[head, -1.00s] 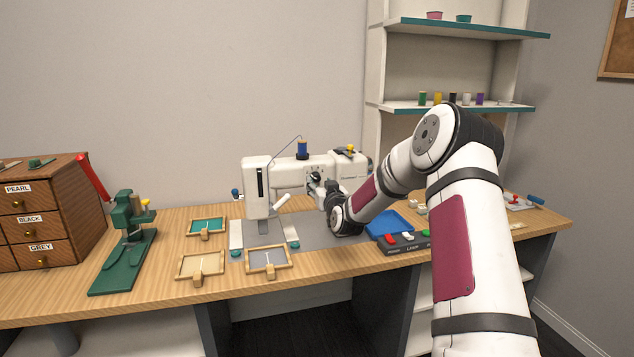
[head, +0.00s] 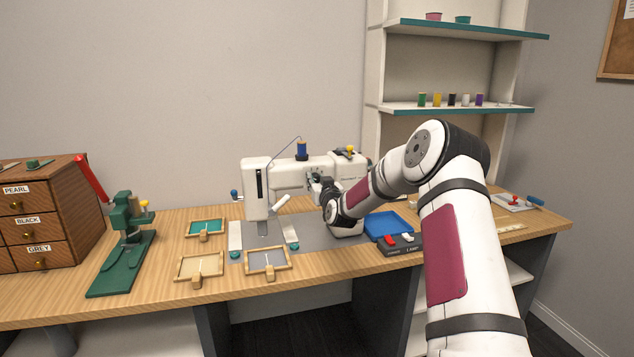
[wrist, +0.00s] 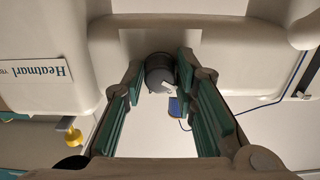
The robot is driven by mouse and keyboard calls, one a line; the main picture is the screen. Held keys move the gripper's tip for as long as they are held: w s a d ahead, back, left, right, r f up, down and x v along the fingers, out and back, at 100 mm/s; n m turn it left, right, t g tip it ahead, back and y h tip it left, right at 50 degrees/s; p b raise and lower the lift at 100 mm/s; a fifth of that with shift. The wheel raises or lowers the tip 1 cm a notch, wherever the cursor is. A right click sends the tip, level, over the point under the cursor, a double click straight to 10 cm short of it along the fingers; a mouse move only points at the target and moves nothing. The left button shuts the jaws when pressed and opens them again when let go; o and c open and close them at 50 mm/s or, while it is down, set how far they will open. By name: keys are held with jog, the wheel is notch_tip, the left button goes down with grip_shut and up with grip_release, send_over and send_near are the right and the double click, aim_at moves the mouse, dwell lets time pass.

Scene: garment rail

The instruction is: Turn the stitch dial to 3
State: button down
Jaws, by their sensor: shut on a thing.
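The white sewing machine (head: 258,190) stands on the table in the head view. The stitch dial (wrist: 160,72) is a dark round knob on the machine's face in the wrist view, with a small white mark near its lower edge. I cannot read any number. My gripper (wrist: 158,78) has its green-padded fingers on the two sides of the dial and is shut on it. In the head view my gripper (head: 317,184) is against the front of the machine, and the dial is mostly hidden there.
Small frames (head: 268,262) lie in front. A green press (head: 128,240) and a drawer cabinet (head: 45,215) stand left.

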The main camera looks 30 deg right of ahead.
jog(key=m+b, duration=0.1)
jog(key=m, duration=0.2)
jog(key=shift+m, duration=0.3)
jog(key=shift+m+b, duration=0.45)
jog(key=shift+m, duration=1.55)
jog(key=c, duration=1.3)
grip_release()
jog(key=v, duration=1.2)
